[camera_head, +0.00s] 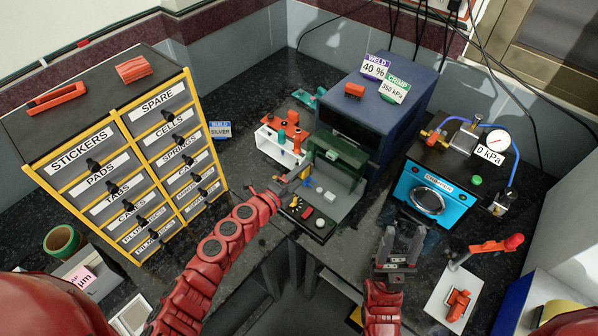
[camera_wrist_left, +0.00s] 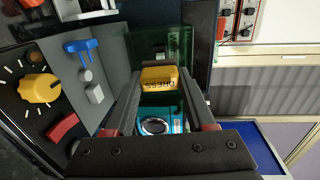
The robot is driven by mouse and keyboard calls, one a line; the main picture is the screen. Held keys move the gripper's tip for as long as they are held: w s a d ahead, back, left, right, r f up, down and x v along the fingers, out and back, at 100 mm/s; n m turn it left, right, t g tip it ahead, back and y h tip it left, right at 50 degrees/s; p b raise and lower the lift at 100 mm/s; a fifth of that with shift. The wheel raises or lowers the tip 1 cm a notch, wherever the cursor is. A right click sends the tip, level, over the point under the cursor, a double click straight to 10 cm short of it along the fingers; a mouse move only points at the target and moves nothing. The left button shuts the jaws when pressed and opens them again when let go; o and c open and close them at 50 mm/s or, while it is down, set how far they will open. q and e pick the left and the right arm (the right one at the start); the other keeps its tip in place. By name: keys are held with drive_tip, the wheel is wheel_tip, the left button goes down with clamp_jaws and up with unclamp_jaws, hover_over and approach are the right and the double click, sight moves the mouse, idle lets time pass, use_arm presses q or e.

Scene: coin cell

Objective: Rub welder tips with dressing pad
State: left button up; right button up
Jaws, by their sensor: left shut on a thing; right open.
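My left gripper (camera_head: 296,178) is at the left side of the small welder station, which has a grey bed (camera_head: 345,196) and a green shield (camera_head: 338,151). In the left wrist view, the left gripper (camera_wrist_left: 158,82) is shut on the yellow dressing pad (camera_wrist_left: 159,77), marked "DRESS". The pad is in front of the green shield (camera_wrist_left: 172,46) in that view. I cannot make out the welder tips or whether the pad touches them. My right gripper (camera_head: 402,240) is open and empty, in front of the teal crimper (camera_head: 412,180).
A labelled drawer cabinet (camera_head: 125,155) stands at left. A blue box (camera_head: 385,95) with "WELD 40 %" and "CRIMP 350 kPa" tags is behind the station. A white rack (camera_head: 277,150) is left of it. A white plate with a red press (camera_head: 452,290) is at right.

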use_arm(q)
drive_tip(key=shift+b+x, duration=0.6)
drive_tip(key=shift+x, duration=2.2)
drive_tip(key=shift+b+x, duration=0.35)
drive_tip(key=shift+x, duration=0.6)
drive_tip(key=shift+s+d+p, duration=0.7)
drive_tip(key=shift+s+d, duration=0.6)
drive_tip(key=shift+d, duration=0.3)
drive_tip(key=w+a, duration=0.1)
drive_tip(key=w+a+b, duration=0.1)
drive_tip(key=a, duration=0.1)
drive_tip(key=shift+w+a, duration=0.15)
drive_tip(key=shift+w, duration=0.2)
